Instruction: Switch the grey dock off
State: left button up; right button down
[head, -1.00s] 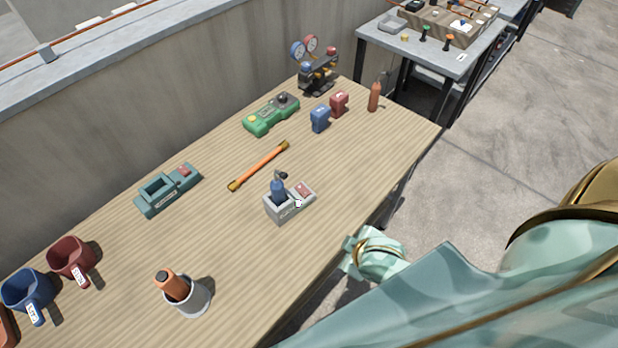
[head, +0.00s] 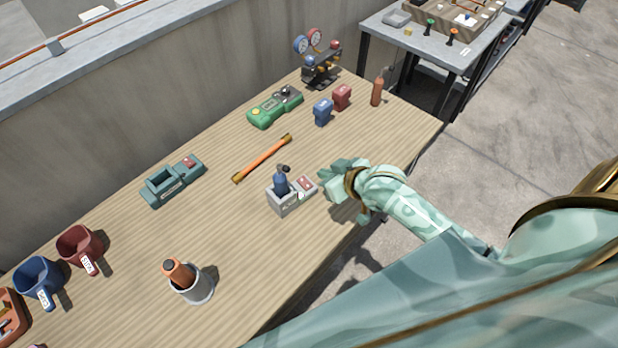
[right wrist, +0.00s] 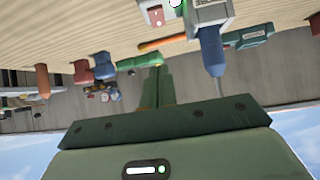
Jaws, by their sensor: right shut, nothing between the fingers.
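The grey dock (head: 287,204) stands on the wooden bench, with a blue-handled tool (head: 281,183) upright in its socket. A red rocker switch (head: 304,184) is on the dock's right part, with a small pale round spot in front of it. My right gripper (head: 325,189) is shut and empty, just right of the switch end, apparently apart from it. In the right wrist view, the shut fingers (right wrist: 158,85) point toward the bench; the dock (right wrist: 208,13), switch (right wrist: 156,16) and blue tool (right wrist: 211,48) show upside down. My left gripper is not in view.
A teal dock (head: 174,182) with a red switch, an orange bar (head: 263,158) and a green device (head: 275,107) lie behind. A grey cup (head: 196,287) holds an orange-handled tool at front left. Blue (head: 322,112) and red (head: 342,97) blocks stand farther back.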

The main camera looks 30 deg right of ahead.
jog(key=b, duration=0.3)
send_over(308, 183)
jog(key=f, duration=0.3)
jog(key=s+f, duration=0.1)
jog(key=f, duration=0.1)
jog(key=shift+d, duration=0.15)
jog(key=f, duration=0.1)
jog(key=f+b, duration=0.1)
jog(key=shift+w+f, duration=0.25)
jog(key=shift+f, duration=0.05)
jog(key=shift+w+f+b, duration=0.1)
jog(key=shift+f+b, duration=0.2)
jog(key=shift+f, duration=0.3)
jog(key=shift+p, duration=0.3)
jog(key=shift+f, duration=0.1)
jog(key=shift+w, duration=0.15)
jog(key=shift+w+a+r, duration=0.2)
jog(key=shift+w+r, duration=0.05)
jog(key=shift+w, duration=0.4)
